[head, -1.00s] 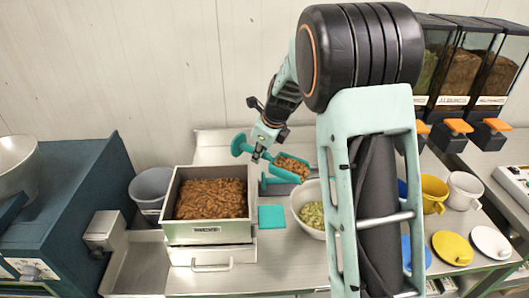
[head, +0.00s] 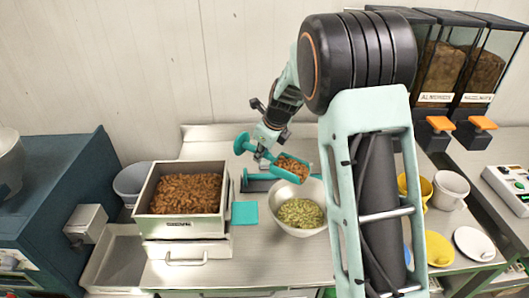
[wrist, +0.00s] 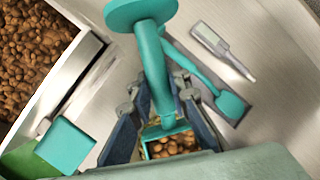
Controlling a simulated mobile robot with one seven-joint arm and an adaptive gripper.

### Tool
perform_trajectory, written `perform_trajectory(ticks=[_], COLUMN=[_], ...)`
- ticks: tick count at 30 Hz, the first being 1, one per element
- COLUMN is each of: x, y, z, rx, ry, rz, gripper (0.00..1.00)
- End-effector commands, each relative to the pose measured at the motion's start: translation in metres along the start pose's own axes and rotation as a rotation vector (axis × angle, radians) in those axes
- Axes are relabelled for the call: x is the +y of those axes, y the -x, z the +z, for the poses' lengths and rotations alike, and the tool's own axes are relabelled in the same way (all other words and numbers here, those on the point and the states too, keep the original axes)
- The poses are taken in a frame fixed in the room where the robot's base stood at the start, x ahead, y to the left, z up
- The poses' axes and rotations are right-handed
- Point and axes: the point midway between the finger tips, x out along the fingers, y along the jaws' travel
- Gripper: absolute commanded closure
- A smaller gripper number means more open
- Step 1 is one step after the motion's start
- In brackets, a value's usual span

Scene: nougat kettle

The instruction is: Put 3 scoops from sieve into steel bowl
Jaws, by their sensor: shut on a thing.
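The sieve (head: 180,224) is a square steel box labelled SIEVE, full of brown nuts, at the left of the worktop; its edge and nuts show at the left of the wrist view (wrist: 30,55). The steel bowl (head: 283,219) stands right of it and holds pale green pieces. My gripper (head: 262,155) is shut on the teal scoop (head: 299,160), which also shows in the wrist view (wrist: 152,60). The scoop carries brown nuts (head: 290,168) and is held above the bowl's back edge. My arm hides part of the bowl's right surroundings.
A teal square (head: 245,212) lies between sieve and bowl. A teal tool lies in a holder (head: 258,183) behind. A white thermometer-like tool (wrist: 222,48) lies nearby. Yellow (head: 426,190) and white (head: 450,189) mugs, lids and dispensers (head: 440,70) stand at right.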

Motion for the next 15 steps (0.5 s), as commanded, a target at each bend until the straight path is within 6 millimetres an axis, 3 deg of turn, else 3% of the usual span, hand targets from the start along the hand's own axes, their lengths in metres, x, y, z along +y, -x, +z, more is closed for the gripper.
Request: perform_trajectory(ticks=[15], x=[0.003], y=[-0.022], z=[-0.015], rx=[-0.136], ry=[-0.028], rz=[-0.014], gripper=[1.0])
